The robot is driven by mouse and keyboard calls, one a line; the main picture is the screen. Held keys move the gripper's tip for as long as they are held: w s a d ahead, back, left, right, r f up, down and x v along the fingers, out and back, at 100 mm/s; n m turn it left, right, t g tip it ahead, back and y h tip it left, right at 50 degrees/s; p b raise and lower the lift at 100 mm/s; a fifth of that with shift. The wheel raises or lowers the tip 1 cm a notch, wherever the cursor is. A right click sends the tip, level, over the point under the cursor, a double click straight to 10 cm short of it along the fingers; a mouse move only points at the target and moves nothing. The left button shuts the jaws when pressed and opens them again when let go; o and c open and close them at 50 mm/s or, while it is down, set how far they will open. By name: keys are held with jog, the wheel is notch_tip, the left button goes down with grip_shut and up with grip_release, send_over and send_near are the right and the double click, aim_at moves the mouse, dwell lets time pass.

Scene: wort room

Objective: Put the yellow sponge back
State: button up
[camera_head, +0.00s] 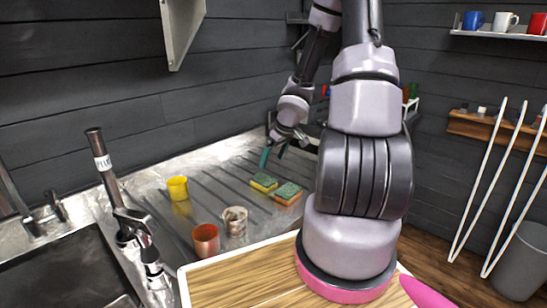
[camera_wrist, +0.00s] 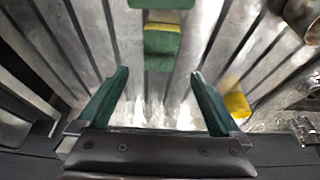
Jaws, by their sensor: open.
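The yellow sponge (camera_head: 263,182), with a green top, lies on the ribbed metal drainboard in the head view. In the wrist view, a green-topped sponge with a yellow edge (camera_wrist: 162,48), which looks like the same one, lies ahead of the fingertips, near the middle between them. My gripper (camera_head: 273,156) is above and behind the sponge in the head view, apart from it. Its green fingers are spread wide and empty in the wrist view (camera_wrist: 161,74).
An orange sponge with a green top (camera_head: 287,194) lies close beside the yellow one. A yellow cup (camera_head: 177,188), a reddish cup (camera_head: 205,241) and a pale cup (camera_head: 235,222) stand to the left. The sink (camera_head: 60,270) and tap (camera_head: 115,195) are farther left.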

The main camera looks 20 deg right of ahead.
jog(key=s+d+r+m+t+h, duration=0.1)
jog(key=s+r+m+h, duration=0.15)
jog(key=r, duration=0.85)
jog(key=s+d+r+m+h, duration=0.1)
jog(key=s+r+m+h, duration=0.15)
jog(key=r, duration=0.75)
jog(key=s+a+r+m+t+y, duration=0.1)
jog(key=s+a+r+y, duration=0.1)
jog(key=s+a+r, duration=0.4)
jog(key=s+a+r+m+t+y, duration=0.1)
jog(key=s+a+r+m+y, duration=0.1)
jog(key=s+a+r, duration=0.5)
jog(key=s+y, duration=0.1)
jog(key=s, duration=0.3)
jog(key=shift+r+m, duration=0.3)
